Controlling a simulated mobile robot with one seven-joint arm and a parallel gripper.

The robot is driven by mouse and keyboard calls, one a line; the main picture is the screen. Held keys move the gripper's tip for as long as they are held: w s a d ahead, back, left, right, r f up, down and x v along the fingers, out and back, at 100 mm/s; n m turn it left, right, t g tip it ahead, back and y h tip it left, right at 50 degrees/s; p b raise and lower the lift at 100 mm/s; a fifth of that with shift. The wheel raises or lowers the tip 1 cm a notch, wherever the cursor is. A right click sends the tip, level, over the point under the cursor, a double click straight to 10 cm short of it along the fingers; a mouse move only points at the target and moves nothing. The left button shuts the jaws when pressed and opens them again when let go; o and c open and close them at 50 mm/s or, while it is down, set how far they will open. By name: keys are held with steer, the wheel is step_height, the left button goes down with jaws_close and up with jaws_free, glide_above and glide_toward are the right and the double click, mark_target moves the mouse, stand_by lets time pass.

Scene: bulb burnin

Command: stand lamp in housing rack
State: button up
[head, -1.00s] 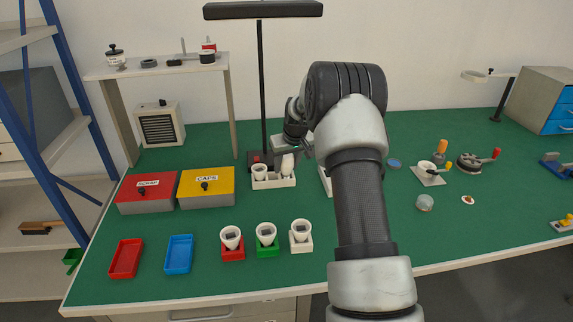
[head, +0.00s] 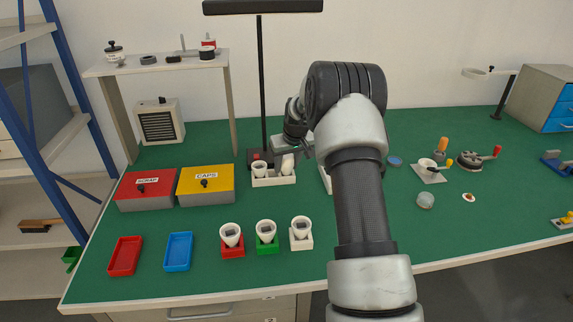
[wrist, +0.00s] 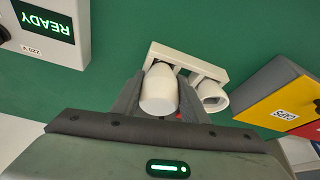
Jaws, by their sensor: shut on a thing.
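The white housing rack (head: 274,182) stands on the green bench near the lamp post. My gripper (wrist: 160,97) is shut on a white lamp (wrist: 158,92), with one finger on each side of it. The lamp is at the right-hand place of the rack in the head view (head: 288,163). Its lower end is hidden, so I cannot tell whether it rests in the rack. A white cup-shaped housing (head: 260,169) stands in the rack's other place; it also shows in the wrist view (wrist: 212,95). The rack's edge shows in the wrist view (wrist: 190,60) beyond the lamp.
A yellow CAPS box (head: 206,186) and a red SCRAP box (head: 147,190) stand left of the rack. Red (head: 231,239), green (head: 267,238) and white (head: 301,234) holders with cups stand in front. A box reading READY (wrist: 45,25) is close to my gripper.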

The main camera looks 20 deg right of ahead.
steer(key=o, duration=1.1)
steer(key=shift+r, duration=0.1)
steer(key=p+v, duration=0.1)
steer(key=v, duration=1.6)
steer(key=shift+p, duration=0.35)
steer(key=shift+r, duration=0.15)
